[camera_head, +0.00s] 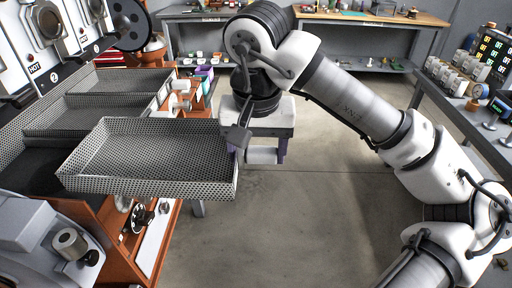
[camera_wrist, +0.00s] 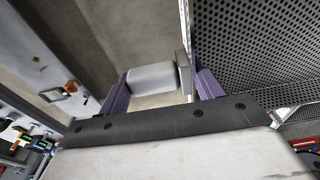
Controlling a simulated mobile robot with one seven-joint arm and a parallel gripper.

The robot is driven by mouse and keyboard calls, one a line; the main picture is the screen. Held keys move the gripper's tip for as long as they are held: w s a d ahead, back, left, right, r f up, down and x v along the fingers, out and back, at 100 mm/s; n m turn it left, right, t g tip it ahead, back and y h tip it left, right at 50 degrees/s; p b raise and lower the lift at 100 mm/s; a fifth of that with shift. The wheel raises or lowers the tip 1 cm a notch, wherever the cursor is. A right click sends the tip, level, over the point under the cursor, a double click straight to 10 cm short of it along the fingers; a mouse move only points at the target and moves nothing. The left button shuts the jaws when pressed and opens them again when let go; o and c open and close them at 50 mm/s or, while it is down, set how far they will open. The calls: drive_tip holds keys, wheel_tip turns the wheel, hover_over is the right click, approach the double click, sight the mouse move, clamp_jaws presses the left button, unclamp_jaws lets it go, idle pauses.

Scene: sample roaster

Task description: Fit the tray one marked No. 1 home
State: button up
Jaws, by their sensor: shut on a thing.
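A perforated metal tray (camera_head: 150,160) is held level out in front of the roaster. Its left end overlaps the dark open bay (camera_head: 35,160) at the near left; how far it is above or in that bay I cannot tell. My gripper (camera_head: 264,150) is shut on the tray's pale handle (camera_head: 262,156) at the tray's right end. In the wrist view the handle (camera_wrist: 152,78) sits between my purple fingers (camera_wrist: 160,88), and the tray's perforated wall (camera_wrist: 250,40) fills the right side. No number is readable on the tray.
Two similar trays, one in the middle bay (camera_head: 95,113) and one in the far bay (camera_head: 122,80), sit in the roaster with handles facing right. A grey machine (camera_head: 40,235) stands at the near left. The floor (camera_head: 310,200) to the right is clear; a bench (camera_head: 470,110) stands beyond.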

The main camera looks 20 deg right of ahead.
sight(203, 163)
drive_tip(key=shift+f, duration=0.1)
drive_tip(key=shift+w+a+f+b, duration=0.1)
drive_tip(key=shift+w+a+b, duration=0.3)
drive_tip(key=shift+a, duration=1.2)
drive_tip(key=shift+w+a+b, duration=0.1)
drive_tip(key=shift+w+a, duration=0.5)
drive_tip(key=shift+a, duration=0.95)
drive_tip(key=shift+w+a+f+b, duration=0.15)
drive_tip(key=shift+w+a, duration=0.35)
drive_tip(key=shift+a, duration=1.1)
drive_tip(key=shift+f+b, duration=0.55)
drive_tip(key=shift+b, duration=0.15)
drive_tip(key=shift+f, duration=0.1)
drive_tip(key=shift+f+b, duration=0.75)
drive_tip(key=shift+b, duration=0.1)
drive_tip(key=shift+f, duration=0.25)
drive_tip(key=shift+f+b, duration=0.4)
drive_tip(key=shift+b, duration=0.25)
drive_tip(key=shift+a, duration=0.1)
